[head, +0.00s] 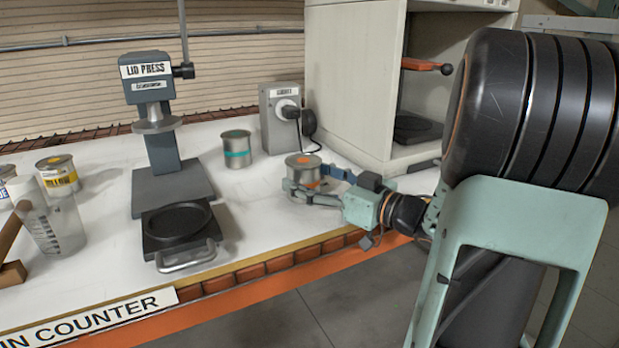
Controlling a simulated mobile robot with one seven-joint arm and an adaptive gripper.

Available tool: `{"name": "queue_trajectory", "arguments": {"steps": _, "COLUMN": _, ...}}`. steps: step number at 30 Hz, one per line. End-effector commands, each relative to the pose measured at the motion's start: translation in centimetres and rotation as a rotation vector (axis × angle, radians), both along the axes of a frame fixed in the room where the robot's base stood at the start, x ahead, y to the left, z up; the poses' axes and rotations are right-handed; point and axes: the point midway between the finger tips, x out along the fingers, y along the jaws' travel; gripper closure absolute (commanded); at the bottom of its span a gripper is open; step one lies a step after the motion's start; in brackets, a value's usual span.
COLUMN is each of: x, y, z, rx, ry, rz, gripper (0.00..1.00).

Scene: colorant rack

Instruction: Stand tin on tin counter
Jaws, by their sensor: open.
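A small metal tin (303,168) with an orange patch on its lid and an orange band stands upright at the right part of the white tin counter (260,212). My gripper (305,192) is low over the counter, with its fingers open on either side of this tin. The near finger hides part of the tin's lower side, so I cannot tell whether the tin touches the counter or the fingers touch the tin. A second tin (237,149) with a teal band stands upright behind and to the left.
A lid press (158,120) with a round plate and handle in front stands left of centre. A yellow-labelled tin (57,175) and a clear measuring jug (52,225) are at the far left. A grey box (277,122) and a cream cabinet (355,80) stand behind my gripper.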

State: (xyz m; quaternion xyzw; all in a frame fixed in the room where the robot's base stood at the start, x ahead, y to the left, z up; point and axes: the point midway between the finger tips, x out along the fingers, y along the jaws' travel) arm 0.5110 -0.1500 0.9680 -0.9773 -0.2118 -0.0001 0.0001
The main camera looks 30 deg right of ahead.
Motion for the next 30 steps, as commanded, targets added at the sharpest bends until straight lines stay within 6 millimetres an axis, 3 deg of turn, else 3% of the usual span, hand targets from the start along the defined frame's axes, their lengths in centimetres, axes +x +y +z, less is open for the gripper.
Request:
{"name": "queue_trajectory", "arguments": {"steps": 7, "x": -1.3, "y": -0.8, "z": 0.4, "rx": 0.000, "ry": 0.001, "rz": -0.004, "gripper": 0.31}}
{"name": "queue_trajectory", "arguments": {"steps": 21, "x": -9.7, "y": -4.5, "z": 0.4, "rx": 0.000, "ry": 0.001, "rz": -0.002, "gripper": 0.31}}
{"name": "queue_trajectory", "arguments": {"steps": 30, "x": -11.0, "y": -5.0, "z": 0.3, "rx": 0.000, "ry": 0.000, "rz": 0.000, "gripper": 0.31}}
